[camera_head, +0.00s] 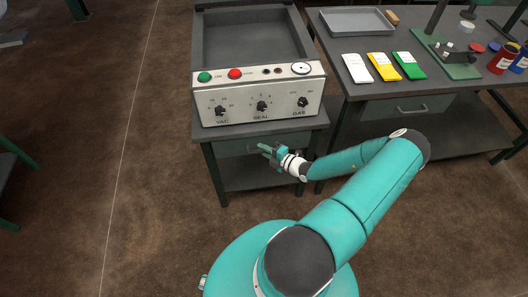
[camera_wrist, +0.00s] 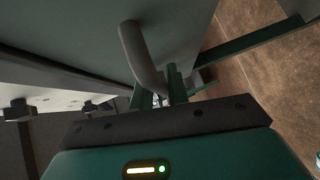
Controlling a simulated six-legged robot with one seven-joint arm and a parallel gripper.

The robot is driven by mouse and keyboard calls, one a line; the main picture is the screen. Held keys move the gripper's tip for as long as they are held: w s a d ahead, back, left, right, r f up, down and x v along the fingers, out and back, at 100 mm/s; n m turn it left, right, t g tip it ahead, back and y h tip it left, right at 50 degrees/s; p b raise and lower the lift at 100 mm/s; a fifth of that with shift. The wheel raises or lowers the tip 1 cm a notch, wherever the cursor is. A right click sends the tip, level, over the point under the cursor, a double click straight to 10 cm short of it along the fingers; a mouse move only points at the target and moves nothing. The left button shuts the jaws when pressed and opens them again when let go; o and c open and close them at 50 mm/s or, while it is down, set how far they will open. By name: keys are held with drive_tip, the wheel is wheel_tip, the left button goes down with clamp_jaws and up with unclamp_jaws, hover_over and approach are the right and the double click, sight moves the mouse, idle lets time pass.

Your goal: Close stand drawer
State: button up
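The stand (camera_head: 228,190) is a dark frame with a lower shelf, carrying a sealing machine. Its grey-green drawer front (camera_head: 232,148) shows just under the top, partly hidden by my gripper; how far it stands out is hard to tell. My gripper (camera_head: 266,150) is at the front of this drawer. In the wrist view the drawer's grey bar handle (camera_wrist: 142,58) curves down towards my green fingers (camera_wrist: 160,92). The lower end of the handle appears to lie between the fingers. Whether they press on it is not clear.
The sealing machine (camera_head: 260,98) has knobs and coloured buttons on its front. On the right a workbench (camera_head: 440,103) holds a tray (camera_head: 356,21), coloured packets and jars, with its own drawer (camera_head: 408,108) below. The brown floor left of the stand is clear.

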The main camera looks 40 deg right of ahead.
drive_tip(key=shift+d+r, duration=0.1)
drive_tip(key=shift+r, duration=0.05)
drive_tip(key=v, duration=1.3)
drive_tip(key=shift+s, duration=0.4)
drive_tip(key=w+a+r+n+g+y, duration=0.1)
drive_tip(key=w+a+r+n+g, duration=0.3)
drive_tip(key=r+n, duration=0.5)
drive_tip(key=w+a+r+n+g+y, duration=0.1)
drive_tip(key=a+r+n+g+y, duration=0.1)
drive_tip(key=a+r+n+g, duration=0.6)
drive_tip(key=w+a+r+n+g+y, duration=0.1)
drive_tip(key=w+a+r+n, duration=0.35)
drive_tip(key=n, duration=0.75)
drive_tip(key=s+a+r+n+t+h, duration=0.1)
drive_tip(key=s+a+r+n+h, duration=0.1)
drive_tip(key=a+r+n, duration=0.3)
drive_tip(key=s+a+r+n+h, duration=0.2)
drive_tip(key=s+a+r+n, duration=0.3)
drive_tip(key=r+n, duration=0.6)
drive_tip(key=s+a+r+n+t+h, duration=0.1)
drive_tip(key=s+a+r+n+h, duration=0.2)
drive_tip(key=a+r+n, duration=0.2)
wheel_tip(320, 180, up, 3)
drive_tip(key=n, duration=0.3)
drive_tip(key=shift+s+a+t, duration=0.2)
drive_tip(key=shift+a+t, duration=0.1)
drive_tip(key=shift+a, duration=0.1)
